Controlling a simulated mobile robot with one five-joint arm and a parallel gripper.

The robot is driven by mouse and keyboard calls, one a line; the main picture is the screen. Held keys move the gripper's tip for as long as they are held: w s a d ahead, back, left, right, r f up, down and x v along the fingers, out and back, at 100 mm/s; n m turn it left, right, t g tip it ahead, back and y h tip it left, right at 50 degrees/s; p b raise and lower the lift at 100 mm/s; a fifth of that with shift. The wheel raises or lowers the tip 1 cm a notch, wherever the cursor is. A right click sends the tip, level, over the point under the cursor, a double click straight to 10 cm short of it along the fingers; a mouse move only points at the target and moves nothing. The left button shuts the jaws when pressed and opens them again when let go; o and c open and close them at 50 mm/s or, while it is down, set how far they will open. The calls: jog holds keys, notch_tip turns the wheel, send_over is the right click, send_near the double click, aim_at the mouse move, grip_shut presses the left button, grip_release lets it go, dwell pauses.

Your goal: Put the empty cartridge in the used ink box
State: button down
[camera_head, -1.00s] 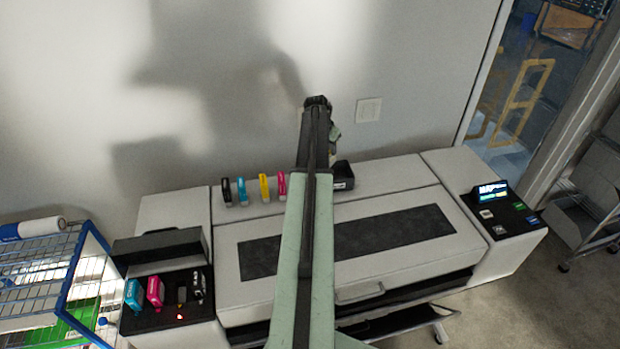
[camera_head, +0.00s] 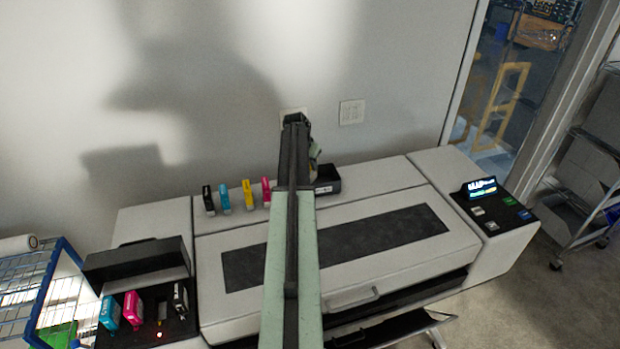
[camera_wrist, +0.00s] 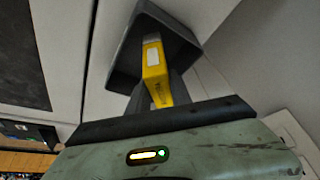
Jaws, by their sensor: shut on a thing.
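The yellow cartridge (camera_wrist: 154,68) is in my gripper (camera_wrist: 160,92), which is shut on it in the wrist view. Its far end, with a pale label, is over the opening of a dark open-topped box (camera_wrist: 124,62). I cannot tell whether it is inside the box or just above it. The box, taken as the used ink box, also shows in the head view (camera_head: 328,181), on the printer's back ledge right of my arm.
Black (camera_head: 208,200), cyan (camera_head: 224,197), yellow (camera_head: 248,193) and magenta (camera_head: 266,191) cartridges stand on the printer (camera_head: 410,178) left of my arm. An open cartridge bay (camera_head: 150,305) at left has an empty-looking slot. A blue wire basket (camera_head: 40,290) is beside it.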

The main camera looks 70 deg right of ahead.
notch_tip(320, 180, down, 4)
jog(key=b, duration=0.3)
jog(key=shift+r, duration=0.4)
jog(key=shift+f, duration=0.15)
jog(key=c, duration=1.2)
grip_release()
jog(key=shift+o, duration=0.2)
jog(key=p+v, duration=1.1)
jog(key=v, duration=0.1)
jog(key=shift+d, duration=0.1)
